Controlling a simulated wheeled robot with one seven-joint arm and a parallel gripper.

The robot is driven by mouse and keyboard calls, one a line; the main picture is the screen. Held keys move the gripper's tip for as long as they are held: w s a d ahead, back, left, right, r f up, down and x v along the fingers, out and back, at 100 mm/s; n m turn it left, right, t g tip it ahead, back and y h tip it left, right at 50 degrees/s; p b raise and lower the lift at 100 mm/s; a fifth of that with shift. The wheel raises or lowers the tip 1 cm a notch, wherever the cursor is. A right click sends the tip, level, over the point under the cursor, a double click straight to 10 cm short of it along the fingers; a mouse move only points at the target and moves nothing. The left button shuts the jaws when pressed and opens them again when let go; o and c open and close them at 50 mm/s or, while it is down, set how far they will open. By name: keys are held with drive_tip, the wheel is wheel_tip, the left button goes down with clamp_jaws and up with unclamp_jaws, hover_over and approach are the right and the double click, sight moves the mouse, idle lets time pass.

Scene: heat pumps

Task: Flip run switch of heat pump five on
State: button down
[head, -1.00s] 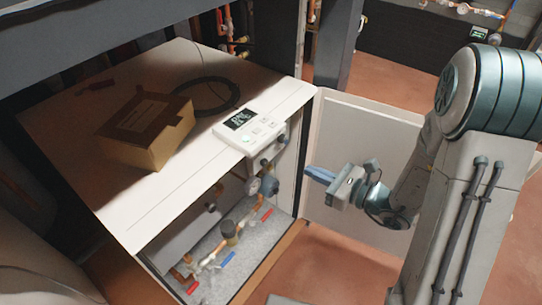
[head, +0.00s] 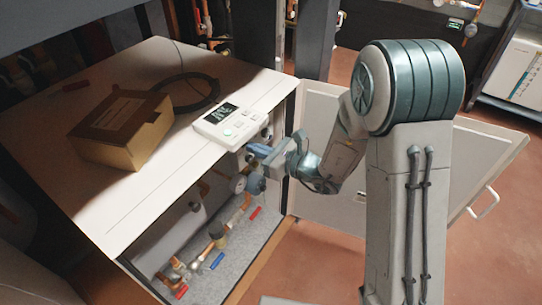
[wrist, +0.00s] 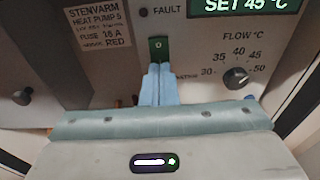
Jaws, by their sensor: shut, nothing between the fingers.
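Heat pump five (head: 130,215) is the white cabinet with its front door open; its label (wrist: 96,22) reads "HEAT PUMP 5" in the wrist view. The run switch (wrist: 158,48) is a small green rocker with a "0" mark on the part that shows. Its lower part is hidden behind my fingertips. My gripper (wrist: 158,72) is shut and empty, its blue fingers pointing at the switch. I cannot tell whether they touch it. In the head view my gripper (head: 256,149) is at the cabinet's open front, just below the top control unit (head: 230,125).
A flow knob (wrist: 236,78) is right of the switch, a fault lamp (wrist: 143,12) above it, and a "SET 45" display (wrist: 245,5) at upper right. The open door (head: 340,165) stands behind my arm. A cardboard box (head: 122,130) sits on the cabinet top. Pipes and valves fill the cabinet below.

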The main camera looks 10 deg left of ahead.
drive_tip(key=shift+w+a, duration=0.15)
drive_tip(key=shift+a, duration=0.15)
drive_tip(key=shift+f, duration=0.1)
drive_tip(key=s+d+f, duration=0.1)
drive_tip(key=s+d, duration=0.4)
drive_tip(key=d, duration=0.7)
drive_tip(key=shift+d+f, duration=0.3)
drive_tip(key=shift+f, duration=0.1)
drive_tip(key=shift+s, duration=0.1)
